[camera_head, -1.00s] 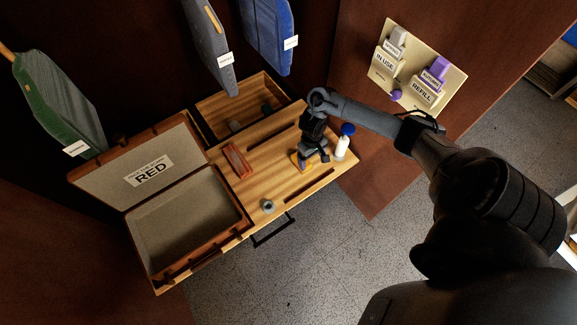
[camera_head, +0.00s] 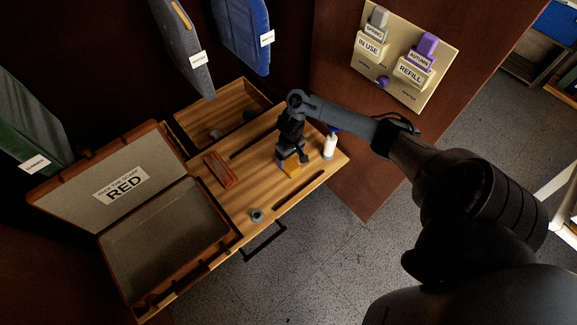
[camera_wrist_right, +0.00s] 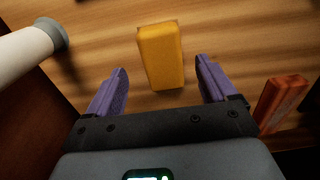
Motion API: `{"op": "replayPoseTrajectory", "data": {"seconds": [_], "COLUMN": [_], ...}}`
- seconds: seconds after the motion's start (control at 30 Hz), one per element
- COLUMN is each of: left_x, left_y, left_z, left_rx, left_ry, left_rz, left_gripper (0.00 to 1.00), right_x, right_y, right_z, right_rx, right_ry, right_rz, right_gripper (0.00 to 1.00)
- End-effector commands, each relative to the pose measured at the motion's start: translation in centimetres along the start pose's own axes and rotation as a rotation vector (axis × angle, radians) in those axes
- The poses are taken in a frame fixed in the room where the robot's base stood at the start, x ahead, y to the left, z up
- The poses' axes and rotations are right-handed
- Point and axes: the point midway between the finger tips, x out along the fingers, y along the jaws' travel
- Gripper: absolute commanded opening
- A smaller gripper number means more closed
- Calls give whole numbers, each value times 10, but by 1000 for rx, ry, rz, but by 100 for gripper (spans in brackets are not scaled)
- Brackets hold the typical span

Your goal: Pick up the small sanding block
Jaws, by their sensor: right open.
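A small yellow block (camera_head: 291,170), the likely sanding block, sits on the wooden bench top (camera_head: 262,185) towards its right side. It also shows in the right wrist view (camera_wrist_right: 161,55), upper middle. My right gripper (camera_head: 292,160) is above the bench at this block, pointing down. In the right wrist view its two purple fingers are apart, one on each side of the block's near end, with gaps visible; nothing is gripped. A reddish block (camera_head: 219,170) lies further left on the bench. My left gripper is not in view.
A white bottle (camera_head: 329,146) stands close right of my right gripper. An open case (camera_head: 165,240) labelled RED is at the left. A small grey-green round piece (camera_head: 257,215) is near the front edge. A panel (camera_head: 405,60) with labelled blocks is mounted at upper right.

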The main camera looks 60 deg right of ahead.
Motion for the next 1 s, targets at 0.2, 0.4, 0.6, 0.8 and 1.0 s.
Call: {"op": "replayPoseTrajectory", "data": {"seconds": [0.2, 0.4, 0.6, 0.8, 1.0], "left_x": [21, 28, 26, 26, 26], "left_y": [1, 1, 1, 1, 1], "left_z": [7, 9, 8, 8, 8], "left_rx": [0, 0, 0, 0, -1], "left_ry": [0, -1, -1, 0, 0], "left_rz": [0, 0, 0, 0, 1], "left_gripper": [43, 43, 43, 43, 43], "right_x": [32, 47, 46, 46, 46], "right_y": [-3, -2, -2, -2, -2], "right_z": [-1, -1, -1, -1, -1], "right_rx": [1, 0, -1, -1, 0], "right_ry": [-2, 0, 0, 0, 0], "right_rz": [0, 2, 2, 1, 1], "right_gripper": [85, 85, 85, 56, 28]}}
